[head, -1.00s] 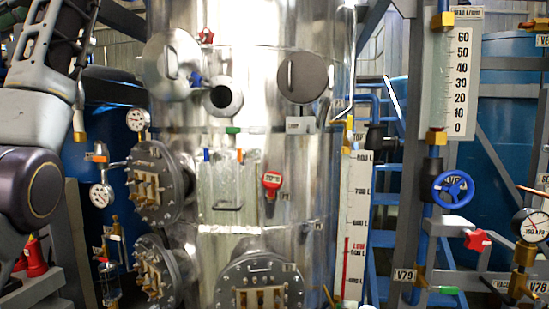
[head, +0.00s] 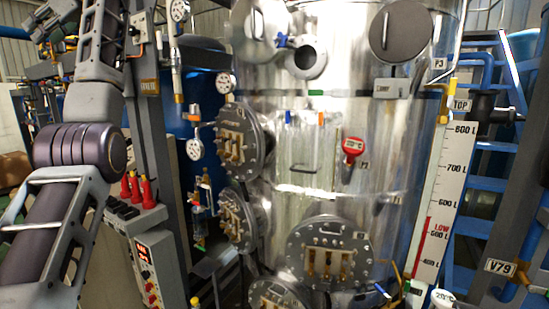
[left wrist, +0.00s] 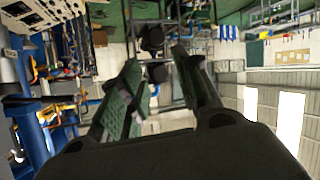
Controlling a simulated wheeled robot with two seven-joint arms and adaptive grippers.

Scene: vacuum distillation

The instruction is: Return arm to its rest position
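My left arm rises along the left side of the head view, bent at a dark joint. My left gripper (head: 42,24) is at the upper left corner of that view, raised and partly cut off by the edge. In the left wrist view its two fingers (left wrist: 155,62) stand apart with nothing between them. It touches nothing that I can see. My right arm and gripper are not in view.
A shiny steel tank (head: 330,190) with bolted ports fills the middle. A control box with red knobs (head: 150,265) and a grey post (head: 150,120) stand near my left arm. A level scale (head: 440,200) and blue stairs (head: 490,150) are at the right.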

